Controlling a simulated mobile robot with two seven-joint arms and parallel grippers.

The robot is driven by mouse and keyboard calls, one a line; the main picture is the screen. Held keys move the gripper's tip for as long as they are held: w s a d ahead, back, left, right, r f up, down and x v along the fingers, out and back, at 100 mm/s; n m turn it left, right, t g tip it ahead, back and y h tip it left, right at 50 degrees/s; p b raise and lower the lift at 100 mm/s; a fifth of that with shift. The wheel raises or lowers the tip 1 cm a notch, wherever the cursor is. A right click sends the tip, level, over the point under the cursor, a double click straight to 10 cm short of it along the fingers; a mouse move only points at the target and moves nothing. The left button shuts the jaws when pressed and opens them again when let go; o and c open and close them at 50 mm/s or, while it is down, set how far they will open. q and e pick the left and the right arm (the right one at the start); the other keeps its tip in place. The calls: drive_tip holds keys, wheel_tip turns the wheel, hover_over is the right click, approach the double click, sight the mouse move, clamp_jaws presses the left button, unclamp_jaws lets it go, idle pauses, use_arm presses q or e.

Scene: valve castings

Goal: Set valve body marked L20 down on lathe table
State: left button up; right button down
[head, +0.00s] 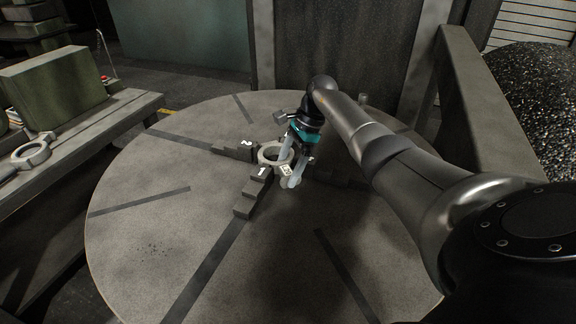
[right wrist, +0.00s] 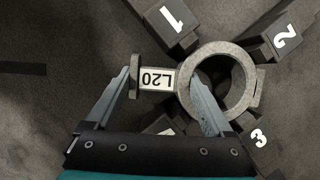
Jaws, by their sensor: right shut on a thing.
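The valve body marked L20 (head: 270,155) is a grey ring with a short flanged stub bearing a white label; it also shows in the right wrist view (right wrist: 187,68). My right gripper (head: 289,166) is shut on it, one finger outside the stub's flange and the other at the ring's bore. The ring is at the middle of the round lathe table (head: 140,230), among the numbered jaws. I cannot tell whether it touches the table or hangs just above it. My left gripper is not in view.
Jaw 1 (head: 255,187), jaw 2 (head: 237,152) and jaw 3 (right wrist: 257,138) surround the ring closely. The outer table is mostly clear. A bench at left holds another ring-shaped casting (head: 32,154) and a green block (head: 60,92). A bin of dark chips (head: 535,95) stands at right.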

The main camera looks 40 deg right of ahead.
drive_tip(key=shift+w+f, duration=0.1)
drive_tip(key=shift+w, duration=0.05)
drive_tip(key=shift+c, duration=0.6)
unclamp_jaws()
drive_tip(key=shift+o, duration=0.6)
drive_tip(key=shift+s+f, duration=0.25)
drive_tip(key=shift+s, duration=0.05)
drive_tip(key=v, duration=1.5)
drive_tip(key=shift+r, duration=0.35)
drive_tip(key=shift+w, duration=0.15)
